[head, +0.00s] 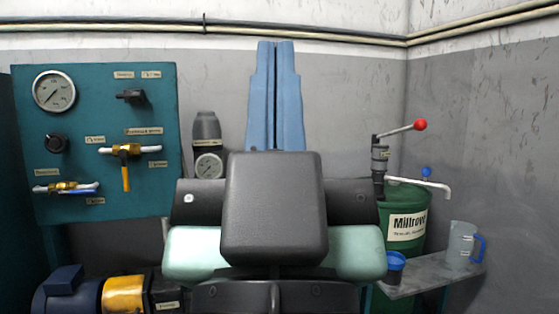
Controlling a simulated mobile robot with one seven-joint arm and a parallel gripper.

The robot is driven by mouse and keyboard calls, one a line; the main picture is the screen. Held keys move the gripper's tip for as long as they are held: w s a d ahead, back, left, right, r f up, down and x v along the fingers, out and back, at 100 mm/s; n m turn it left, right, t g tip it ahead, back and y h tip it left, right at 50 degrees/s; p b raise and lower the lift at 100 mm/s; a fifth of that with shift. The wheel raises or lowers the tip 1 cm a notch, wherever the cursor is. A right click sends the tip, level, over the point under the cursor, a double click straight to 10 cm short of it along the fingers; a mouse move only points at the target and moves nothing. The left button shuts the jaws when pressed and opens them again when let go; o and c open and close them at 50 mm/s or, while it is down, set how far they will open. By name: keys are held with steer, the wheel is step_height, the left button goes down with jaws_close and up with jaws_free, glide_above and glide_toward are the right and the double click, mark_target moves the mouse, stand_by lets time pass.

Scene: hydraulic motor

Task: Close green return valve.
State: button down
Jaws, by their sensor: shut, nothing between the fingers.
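My gripper (276,52) is in the middle of the head view. Its two long blue fingers point up side by side and look shut with nothing between them, in front of the grey wall. I see no valve with a green handle. The teal panel (95,215) at the left carries a brass valve with a yellow handle (126,178) hanging down. Lower left on it is a brass valve with a blue handle (80,191) lying roughly along its pipe. The panel labels are too small to read surely. My gripper is apart from the panel, to its right. My arm hides the middle of the scene.
The panel also has a gauge (54,91), a black knob (56,142) and a black switch (131,97). A blue and yellow motor (122,296) is below. At right are a green drum (405,215) with a red-knobbed lever (420,125), and a clear jug (460,245) on a shelf.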

step_height(320, 180, up, 20)
steer(key=p, duration=1.7)
steer(key=shift+f, duration=0.1)
